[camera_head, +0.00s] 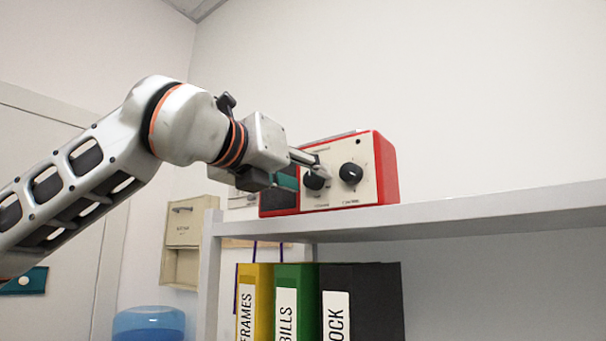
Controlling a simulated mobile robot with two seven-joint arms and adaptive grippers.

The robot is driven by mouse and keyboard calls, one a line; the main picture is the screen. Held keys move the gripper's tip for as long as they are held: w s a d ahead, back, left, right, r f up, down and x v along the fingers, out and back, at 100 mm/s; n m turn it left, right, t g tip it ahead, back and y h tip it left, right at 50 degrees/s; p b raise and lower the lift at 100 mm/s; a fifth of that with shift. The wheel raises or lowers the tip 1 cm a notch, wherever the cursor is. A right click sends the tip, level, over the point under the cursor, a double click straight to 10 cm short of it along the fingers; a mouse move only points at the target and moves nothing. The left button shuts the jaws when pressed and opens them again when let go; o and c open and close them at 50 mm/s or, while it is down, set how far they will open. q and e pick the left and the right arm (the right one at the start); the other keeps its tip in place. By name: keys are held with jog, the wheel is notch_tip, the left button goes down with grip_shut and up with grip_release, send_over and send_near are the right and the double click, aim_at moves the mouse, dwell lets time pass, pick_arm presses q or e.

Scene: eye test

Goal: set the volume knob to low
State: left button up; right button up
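A red radio-like box (385,168) with a cream front panel stands on the grey shelf. Its front carries two black knobs, a left one (314,181) and a right one (350,173). The lettering by the knobs is too small to read surely, so I cannot tell which is the volume knob. My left gripper (316,171) reaches in from the left, with its fingertips at the left knob and partly covering it. I cannot tell whether the fingers grip the knob or only touch it. My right gripper is out of view.
The grey shelf (480,212) runs to the right, and its visible top is clear there. Below stand yellow (263,285), green (297,275) and black (375,300) binders. A beige wall box (182,240) hangs left of the shelf, above a blue container (148,324).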

pick_arm(q)
jog(key=c, duration=1.1)
jog(key=shift+m+b, duration=0.7)
jog(key=shift+m, duration=0.4)
jog(key=m, duration=0.2)
jog(key=shift+m+b, duration=0.4)
jog(key=m, duration=0.2)
jog(key=shift+m, duration=0.3)
jog(key=shift+m+h, duration=0.3)
jog(key=shift+m, duration=1.8)
